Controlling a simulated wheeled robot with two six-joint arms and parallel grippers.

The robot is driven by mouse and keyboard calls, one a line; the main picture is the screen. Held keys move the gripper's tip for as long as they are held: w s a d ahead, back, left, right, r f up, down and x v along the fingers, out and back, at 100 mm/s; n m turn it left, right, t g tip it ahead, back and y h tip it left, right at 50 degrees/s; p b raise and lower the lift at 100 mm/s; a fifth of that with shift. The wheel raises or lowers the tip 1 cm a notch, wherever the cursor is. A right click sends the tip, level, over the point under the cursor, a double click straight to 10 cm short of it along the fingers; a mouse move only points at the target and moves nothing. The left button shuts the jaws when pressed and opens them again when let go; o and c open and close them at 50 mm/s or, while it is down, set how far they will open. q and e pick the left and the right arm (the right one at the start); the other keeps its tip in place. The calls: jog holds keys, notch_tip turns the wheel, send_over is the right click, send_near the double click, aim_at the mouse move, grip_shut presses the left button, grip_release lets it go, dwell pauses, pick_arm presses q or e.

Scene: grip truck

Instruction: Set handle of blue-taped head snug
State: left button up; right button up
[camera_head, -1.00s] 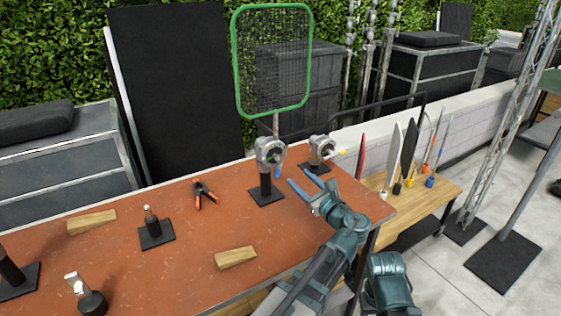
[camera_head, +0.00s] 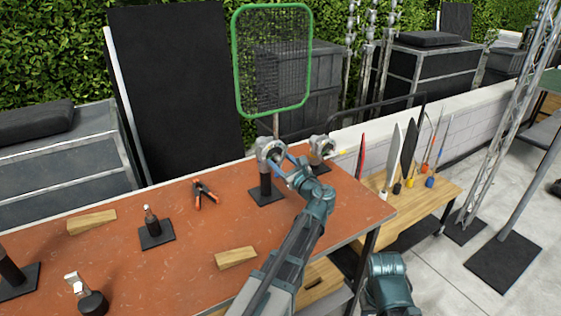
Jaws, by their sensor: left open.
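The grey metal grip head (camera_head: 268,150) stands on a black post with a square base plate, at the far side of the red-brown table. Its blue-taped handle is hidden behind my gripper. My left gripper (camera_head: 284,160) is open, with its blue fingers at the right side of this head, where the handle is. I cannot tell whether the fingers touch the handle. A green-framed mesh panel (camera_head: 237,62) rises upright above the head on a thin rod. My right gripper is not in view.
A second grip head (camera_head: 320,146) with a yellow-tipped handle stands close on the right, partly behind my gripper. Orange-handled clamp (camera_head: 205,194), wooden wedges (camera_head: 236,258) and a small post on a base (camera_head: 153,230) lie left. The table (camera_head: 120,275) is bare between them.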

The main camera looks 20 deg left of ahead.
pick_arm(q)
grip_shut()
jog(key=shift+n, duration=1.5)
grip_release()
jog(key=v, duration=1.3)
jog(key=shift+s+d, duration=0.3)
